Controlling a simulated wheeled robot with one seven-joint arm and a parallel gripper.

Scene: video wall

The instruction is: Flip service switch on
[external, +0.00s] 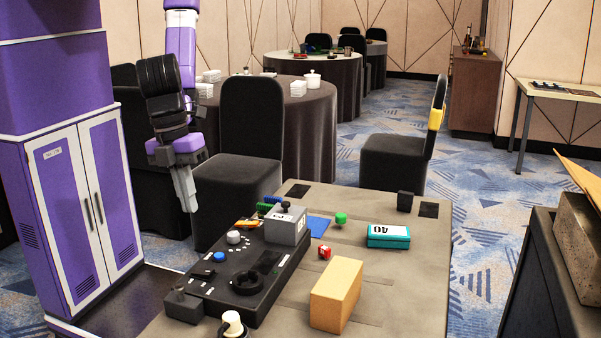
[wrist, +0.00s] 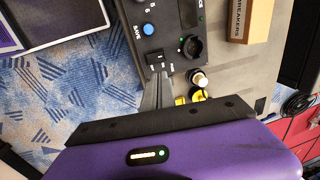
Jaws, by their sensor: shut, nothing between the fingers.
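A black control panel (external: 262,300) lies on the grey table. In the wrist view the panel (wrist: 165,12) shows a blue button (wrist: 148,29) labelled SAVE and a black switch (wrist: 156,57) with small white marks near its edge. I cannot read a service label or tell the switch's position. My gripper (external: 190,208) points down, off the panel's left side in the external view. In the wrist view its shut, empty fingers (wrist: 155,80) point at the black switch. The fingertips overlap its lower edge in the picture; I cannot tell whether they touch.
A tan block (external: 336,294), labelled BREAKERS in the wrist view, stands right of the panel. A grey box (external: 286,226) sits at the panel's far end. A white knob (external: 233,322) stands at the near edge.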

